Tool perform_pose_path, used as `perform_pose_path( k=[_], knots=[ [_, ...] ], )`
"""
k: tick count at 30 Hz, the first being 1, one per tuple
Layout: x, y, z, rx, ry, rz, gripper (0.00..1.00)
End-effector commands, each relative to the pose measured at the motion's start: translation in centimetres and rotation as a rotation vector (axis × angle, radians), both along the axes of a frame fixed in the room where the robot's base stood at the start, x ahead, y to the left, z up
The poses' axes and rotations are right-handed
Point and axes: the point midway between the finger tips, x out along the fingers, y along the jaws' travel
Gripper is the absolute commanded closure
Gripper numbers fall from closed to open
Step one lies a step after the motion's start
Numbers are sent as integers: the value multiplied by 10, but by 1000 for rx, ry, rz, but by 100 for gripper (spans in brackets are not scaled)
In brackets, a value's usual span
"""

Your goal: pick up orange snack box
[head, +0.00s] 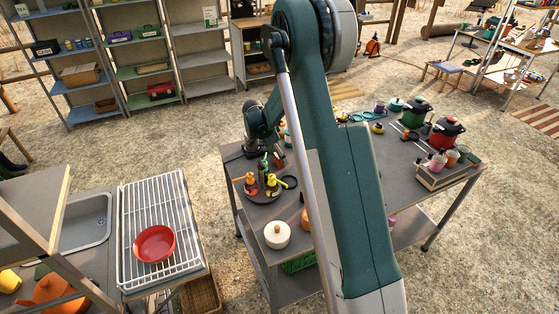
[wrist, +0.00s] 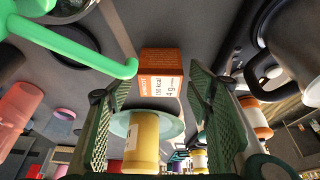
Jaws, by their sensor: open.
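The orange snack box (wrist: 161,62) shows in the wrist view, ahead of my fingertips and roughly centred between them. Its orange face is toward me, and a white panel with printed text is below it. My gripper (wrist: 158,84) is open, with one green mesh finger on each side of the box in the picture. Nothing is clamped between the fingers. In the head view my arm hides part of the table, and I cannot clearly tell the box from the small items near my wrist.
In the wrist view a yellow cylinder (wrist: 141,140), a green handled item (wrist: 75,48) and a dark mug (wrist: 285,50) crowd around.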

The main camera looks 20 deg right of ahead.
Motion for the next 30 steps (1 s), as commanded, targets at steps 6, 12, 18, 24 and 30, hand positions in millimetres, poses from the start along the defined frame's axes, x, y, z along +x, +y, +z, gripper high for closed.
perform_pose_path(
  k=[6, 12, 18, 24, 30],
  knots=[
    [0, 0, 0, 0, 0, 0, 49],
    [0, 0, 0, 0, 0, 0, 75],
    [0, 0, 0, 0, 0, 0, 79],
    [0, 0, 2, 0, 0, 0, 79],
    [0, 0, 14, 0, 0, 0, 79]
  ],
)
